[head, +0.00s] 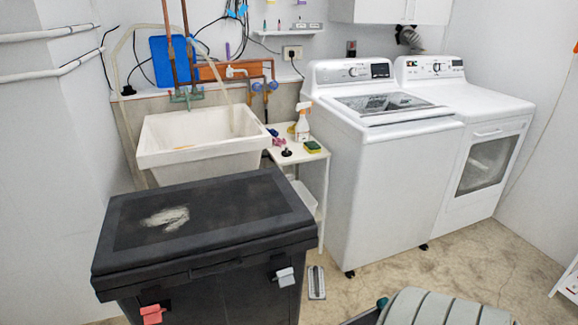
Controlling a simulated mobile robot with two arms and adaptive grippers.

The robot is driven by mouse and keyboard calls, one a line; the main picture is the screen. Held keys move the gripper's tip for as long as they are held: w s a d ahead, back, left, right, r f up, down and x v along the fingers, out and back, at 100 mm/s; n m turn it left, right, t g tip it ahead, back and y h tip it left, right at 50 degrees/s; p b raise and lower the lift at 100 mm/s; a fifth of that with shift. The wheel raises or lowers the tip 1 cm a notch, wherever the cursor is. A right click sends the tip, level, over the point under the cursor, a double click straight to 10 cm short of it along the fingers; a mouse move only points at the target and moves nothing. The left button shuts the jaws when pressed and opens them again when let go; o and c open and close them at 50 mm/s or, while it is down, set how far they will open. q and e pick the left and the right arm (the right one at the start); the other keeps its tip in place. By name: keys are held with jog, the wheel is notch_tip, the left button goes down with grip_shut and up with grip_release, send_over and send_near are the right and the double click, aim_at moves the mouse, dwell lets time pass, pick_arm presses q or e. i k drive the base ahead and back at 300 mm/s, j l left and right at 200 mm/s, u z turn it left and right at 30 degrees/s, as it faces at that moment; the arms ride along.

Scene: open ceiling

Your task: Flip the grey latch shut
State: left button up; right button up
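A black storage box (200,262) with its lid (250,205) down stands in the lower left. A light grey latch (286,277) is on the right part of its front, just below the lid rim. It appears to stick outward from the box face; its exact angle is hard to tell. A red latch (152,314) is on the left part of the same front and also appears to stick out. Neither of my grippers is in view, and nothing touches the grey latch.
A white sink (195,160) and a small white side table (305,160) with a spray bottle (302,122) stand behind the box. A white washer (385,185) and dryer (490,150) are at right. A ribbed grey object (440,308) is cut off at the bottom. Floor between is mostly clear.

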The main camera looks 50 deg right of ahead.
aim_at(284, 277)
jog(key=k+z, duration=0.1)
jog(key=z, duration=1.05)
